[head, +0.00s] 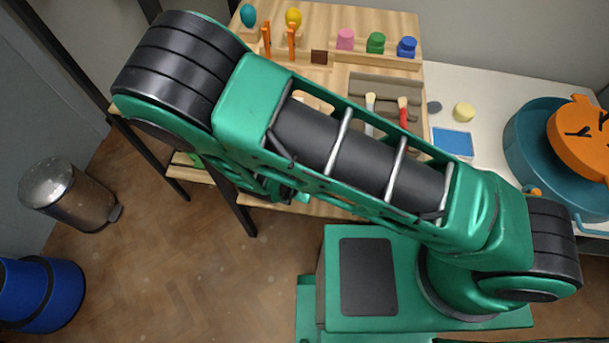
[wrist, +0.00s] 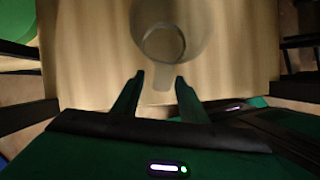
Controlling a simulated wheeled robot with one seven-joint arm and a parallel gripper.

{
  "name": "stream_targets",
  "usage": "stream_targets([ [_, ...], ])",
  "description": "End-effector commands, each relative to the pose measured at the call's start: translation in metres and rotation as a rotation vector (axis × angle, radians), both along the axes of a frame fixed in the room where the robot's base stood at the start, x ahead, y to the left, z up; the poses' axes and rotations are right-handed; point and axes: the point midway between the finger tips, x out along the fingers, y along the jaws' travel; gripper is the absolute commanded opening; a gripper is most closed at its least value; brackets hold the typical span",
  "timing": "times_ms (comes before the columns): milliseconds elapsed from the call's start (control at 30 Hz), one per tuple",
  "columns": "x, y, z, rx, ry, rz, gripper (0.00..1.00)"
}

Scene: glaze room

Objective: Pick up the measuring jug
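The measuring jug (wrist: 162,42) shows in the wrist view as a pale, see-through round vessel seen from above, on a light wooden surface (wrist: 90,70). What looks like its handle points down the picture toward my gripper (wrist: 159,79). My gripper is open, with its two dark green fingers apart and one on either side of the handle in the picture. I cannot tell whether the fingers are level with the handle. I see no contact. In the head view my arm hides the jug and most of my gripper.
In the head view a wooden table (head: 385,22) holds pink (head: 345,40), green (head: 375,43) and blue (head: 407,47) jars and a grey tray (head: 385,92) with brushes. A teal basin (head: 530,150) with an orange object (head: 580,135) is at right. A metal bin (head: 65,195) stands left.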

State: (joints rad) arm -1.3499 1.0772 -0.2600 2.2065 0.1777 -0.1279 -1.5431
Motion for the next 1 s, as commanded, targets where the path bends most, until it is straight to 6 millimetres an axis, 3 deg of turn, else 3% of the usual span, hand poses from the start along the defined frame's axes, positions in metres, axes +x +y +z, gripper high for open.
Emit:
stream_targets([
  [333,0.0025,-0.0006,-0.0063,0.001,0.0,0.0,0.39],
  [500,0.0022,-0.0002,-0.0062,0.001,0.0,0.001,0.01],
  [1000,0.0022,0.0006,-0.0032,0.001,-0.001,0.002,0.0],
])
